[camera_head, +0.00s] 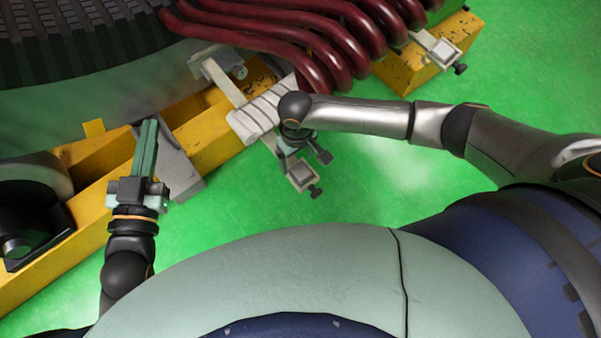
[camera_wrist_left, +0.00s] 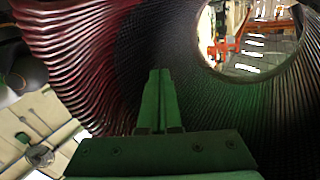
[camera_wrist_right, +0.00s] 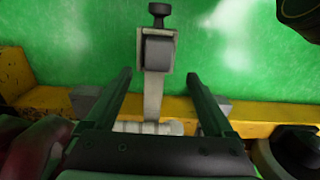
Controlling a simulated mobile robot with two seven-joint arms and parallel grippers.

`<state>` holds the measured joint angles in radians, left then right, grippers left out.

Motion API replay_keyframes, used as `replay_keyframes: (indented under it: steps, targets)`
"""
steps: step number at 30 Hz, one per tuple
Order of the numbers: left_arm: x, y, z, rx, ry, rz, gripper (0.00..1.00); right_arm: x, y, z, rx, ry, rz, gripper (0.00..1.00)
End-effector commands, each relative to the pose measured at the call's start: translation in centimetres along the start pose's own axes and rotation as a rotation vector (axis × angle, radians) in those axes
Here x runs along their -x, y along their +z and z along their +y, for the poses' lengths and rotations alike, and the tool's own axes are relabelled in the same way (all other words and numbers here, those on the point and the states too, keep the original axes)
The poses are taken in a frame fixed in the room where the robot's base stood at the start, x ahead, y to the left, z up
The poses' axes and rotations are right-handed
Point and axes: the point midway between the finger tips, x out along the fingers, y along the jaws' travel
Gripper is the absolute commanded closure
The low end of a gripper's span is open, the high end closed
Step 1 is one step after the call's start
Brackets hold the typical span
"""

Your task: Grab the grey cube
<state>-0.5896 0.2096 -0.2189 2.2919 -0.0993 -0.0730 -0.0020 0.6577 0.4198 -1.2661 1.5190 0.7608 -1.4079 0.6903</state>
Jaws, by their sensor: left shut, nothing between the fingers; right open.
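A grey cube (camera_wrist_right: 158,52) sits at the end of a pale bar in the right wrist view, with a black knob beyond it. It also shows in the head view (camera_head: 301,174), below my right gripper. My right gripper (camera_head: 302,157) points down and is open; its fingers are partly hidden by the wrist there. In the right wrist view the two fingers (camera_wrist_right: 159,76) stand apart on either side of the bar, with the cube centred between their tips and no contact visible. My left gripper (camera_head: 151,123) is shut and empty, pointing toward the stator; it also shows in the left wrist view (camera_wrist_left: 161,73).
A similar clamp block (camera_head: 444,52) stands at the upper right. Dark red coils (camera_head: 335,35) and the yellow frame (camera_head: 220,120) lie close to my right gripper. A black cylinder (camera_head: 30,215) is at the left. The green floor (camera_head: 380,180) is clear.

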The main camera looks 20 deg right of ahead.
Motion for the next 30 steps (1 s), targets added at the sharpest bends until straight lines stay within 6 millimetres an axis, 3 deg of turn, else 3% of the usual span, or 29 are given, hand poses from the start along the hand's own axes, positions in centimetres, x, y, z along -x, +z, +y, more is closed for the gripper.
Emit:
replay_keyframes:
  steps: [6, 14, 21, 25, 30]
  targets:
    - [-0.1, -1.4, -0.1, -0.018, -0.001, 0.058, 1.00, -0.7, 0.1, 0.0, 0.001, 0.000, -0.001, 0.12]
    - [0.4, -6.7, -0.3, -0.082, 0.000, 0.277, 1.00, -2.5, 0.3, 0.2, 0.000, 0.000, 0.000, 0.12]
    - [1.9, -11.7, -0.1, -0.143, 0.008, 0.489, 1.00, -4.3, 0.4, 0.3, 0.000, 0.000, 0.000, 0.12]
    - [2.9, -13.6, 0.2, -0.169, 0.012, 0.576, 1.00, -5.1, 0.4, 0.3, 0.000, 0.001, -0.001, 0.12]
    - [3.4, -14.8, 0.3, -0.183, 0.016, 0.625, 1.00, -5.4, 0.4, 0.3, 0.000, 0.000, 0.000, 0.12]
